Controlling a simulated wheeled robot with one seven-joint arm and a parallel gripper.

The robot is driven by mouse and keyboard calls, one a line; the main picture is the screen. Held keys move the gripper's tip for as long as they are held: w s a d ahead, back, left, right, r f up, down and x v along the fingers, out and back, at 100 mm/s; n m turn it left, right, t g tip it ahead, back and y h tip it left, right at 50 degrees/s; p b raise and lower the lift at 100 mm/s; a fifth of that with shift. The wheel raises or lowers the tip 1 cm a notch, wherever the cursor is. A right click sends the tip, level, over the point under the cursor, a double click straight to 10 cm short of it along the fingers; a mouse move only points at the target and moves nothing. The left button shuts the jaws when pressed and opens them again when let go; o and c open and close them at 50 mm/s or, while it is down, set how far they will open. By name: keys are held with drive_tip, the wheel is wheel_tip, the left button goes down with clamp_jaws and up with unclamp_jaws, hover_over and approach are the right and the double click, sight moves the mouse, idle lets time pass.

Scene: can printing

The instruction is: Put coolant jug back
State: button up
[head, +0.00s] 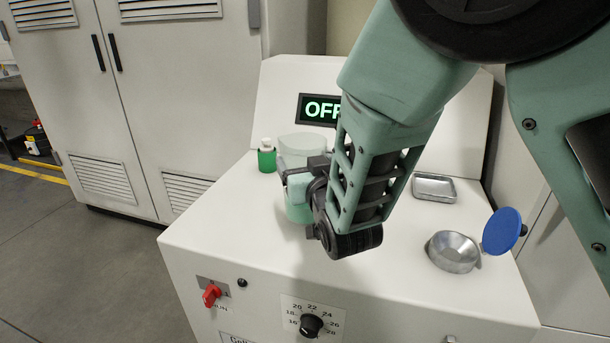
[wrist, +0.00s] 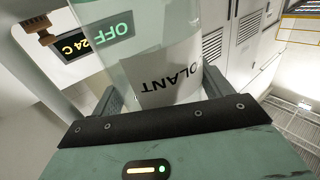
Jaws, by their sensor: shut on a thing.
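The coolant jug (head: 302,144) is a pale, translucent vessel with light green at its lower part, upright over the left of the white console top. In the wrist view the jug (wrist: 150,62) fills the space between the fingers, with part of its black "COOLANT" lettering showing. My gripper (head: 297,174) is shut around the jug's body, and its fingers also show in the wrist view (wrist: 160,93). The gripper and forearm hide part of the jug in the head view. I cannot tell whether its base touches the console.
A small green bottle (head: 267,158) with a white cap stands left of the jug. A metal tray (head: 434,188) and a metal bowl-shaped opening (head: 453,253) with a raised blue lid (head: 502,231) are at right. The display (head: 318,109) reads OFF. A red switch (head: 211,295) is on the front.

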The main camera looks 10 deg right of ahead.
drive_tip(key=shift+f, duration=1.35)
drive_tip(key=shift+f, duration=0.15)
drive_tip(key=o, duration=1.7)
drive_tip(key=p+v, duration=0.4)
drive_tip(key=v, duration=0.8)
